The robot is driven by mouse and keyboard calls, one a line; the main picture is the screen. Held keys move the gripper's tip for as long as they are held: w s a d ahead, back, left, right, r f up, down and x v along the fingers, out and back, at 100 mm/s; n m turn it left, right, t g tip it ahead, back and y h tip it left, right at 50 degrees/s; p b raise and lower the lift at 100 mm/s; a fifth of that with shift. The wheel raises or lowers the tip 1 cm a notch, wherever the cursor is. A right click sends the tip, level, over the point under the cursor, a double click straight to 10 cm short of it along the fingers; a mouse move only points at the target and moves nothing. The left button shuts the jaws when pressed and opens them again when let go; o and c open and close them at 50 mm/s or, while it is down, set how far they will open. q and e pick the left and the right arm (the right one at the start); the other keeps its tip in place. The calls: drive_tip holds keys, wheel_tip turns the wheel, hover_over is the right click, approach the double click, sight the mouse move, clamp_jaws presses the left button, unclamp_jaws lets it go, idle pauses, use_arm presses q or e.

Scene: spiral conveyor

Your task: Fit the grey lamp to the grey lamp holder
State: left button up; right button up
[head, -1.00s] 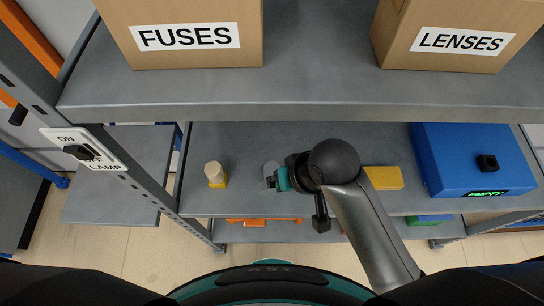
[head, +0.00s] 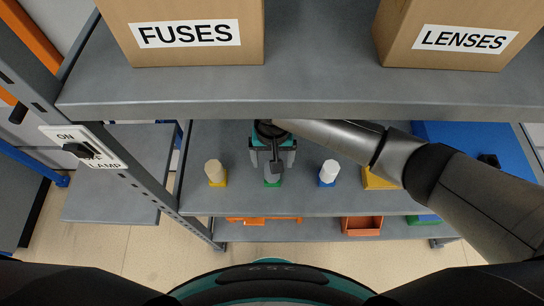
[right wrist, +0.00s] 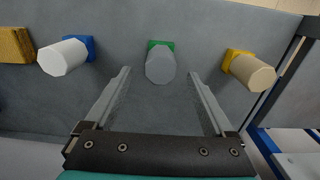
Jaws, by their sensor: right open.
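The grey lamp (head: 272,170) appears as a grey cylinder upright on a green base (head: 273,183) on the middle shelf. It also shows in the right wrist view (right wrist: 160,63), with its green base (right wrist: 161,44) behind it. My right gripper (right wrist: 160,74) is open, one finger on each side of the lamp's near end, with gaps on both sides. In the head view my right gripper (head: 272,158) is over the lamp and partly hides it. I cannot make out a separate grey lamp holder. My left gripper is not in view.
A beige cylinder (head: 213,170) on yellow stands left, a white one (head: 328,170) on blue right. Beyond are a yellow block (head: 376,180) and a blue box (head: 480,140). The upper shelf (head: 320,95) with cartons overhangs. A lamp switch (head: 80,150) is on the left post.

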wheel_tip(320, 180, down, 7)
drive_tip(key=shift+r+b, duration=0.15)
drive_tip(key=shift+b, duration=0.85)
clamp_jaws()
idle(0.5)
